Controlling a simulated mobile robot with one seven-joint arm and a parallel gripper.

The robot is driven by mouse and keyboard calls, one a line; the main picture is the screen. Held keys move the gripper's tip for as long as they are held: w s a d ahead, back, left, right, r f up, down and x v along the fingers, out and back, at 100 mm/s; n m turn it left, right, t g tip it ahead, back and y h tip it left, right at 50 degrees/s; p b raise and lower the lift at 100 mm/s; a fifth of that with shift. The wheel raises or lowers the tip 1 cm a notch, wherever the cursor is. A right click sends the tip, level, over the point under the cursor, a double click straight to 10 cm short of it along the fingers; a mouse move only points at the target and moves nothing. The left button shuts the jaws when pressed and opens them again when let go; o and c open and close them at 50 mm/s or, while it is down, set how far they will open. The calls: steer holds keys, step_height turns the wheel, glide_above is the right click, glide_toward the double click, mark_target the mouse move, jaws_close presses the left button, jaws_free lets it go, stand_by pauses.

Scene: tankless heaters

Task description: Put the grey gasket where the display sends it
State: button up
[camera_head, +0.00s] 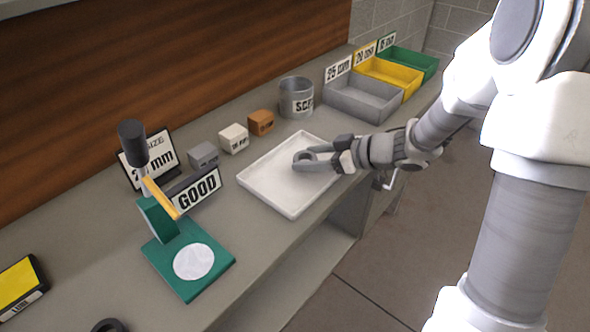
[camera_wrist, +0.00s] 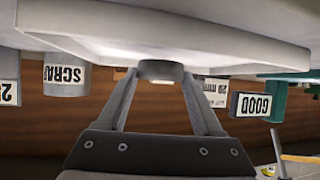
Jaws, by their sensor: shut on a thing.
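My gripper (camera_head: 308,160) is shut on the grey gasket (camera_head: 300,156), a small ring, over the white tray (camera_head: 290,207). In the wrist view the gasket (camera_wrist: 160,71) sits between the fingertips, close to the tray's underside or rim; contact with the tray is unclear. A size display (camera_head: 158,158) ends in "mm", its number partly hidden by the green stand's black cylinder. A plate (camera_head: 196,192) reads GOOD. At the back stand a grey bin (camera_head: 360,103) marked 25 mm, a yellow bin (camera_head: 400,74) marked 20 mm and a green bin (camera_head: 425,62), whose number is unclear. A grey SCRAP can (camera_head: 296,97) stands beside them.
A green gauge stand (camera_head: 163,240) with a white disc is at front left. Grey (camera_head: 203,155), white (camera_head: 234,138) and orange (camera_head: 261,122) blocks line the back. A yellow-topped box (camera_head: 18,284) and a dark ring (camera_head: 108,325) lie near left. The counter edge is right of the tray.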

steer(key=o, duration=1.5)
steer(key=p+v, duration=0.5)
steer(key=v, duration=1.2)
steer(key=shift+s+d+r, duration=0.1)
steer(key=shift+d, duration=0.1)
